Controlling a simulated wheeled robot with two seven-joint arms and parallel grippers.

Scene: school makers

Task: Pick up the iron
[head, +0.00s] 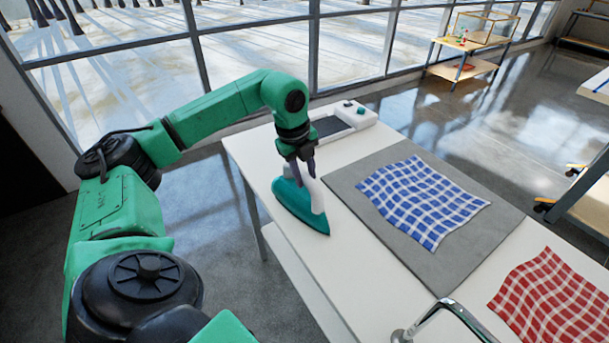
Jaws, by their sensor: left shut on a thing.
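The iron (298,205) is teal and white and is on the left part of the white table (264,168), left of the grey mat. My left gripper (302,168) reaches down from above and is shut on the iron at its upper part. The fingers hide part of the handle. I cannot tell whether the iron's base touches the table. My right gripper is not in view.
A grey mat (362,212) bears a blue checked cloth (420,200). A red checked cloth (552,300) lies at the right. A white device (352,112) with a dark panel stands behind the iron. A metal faucet-like bar (440,308) is at the front edge. Windows line the back.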

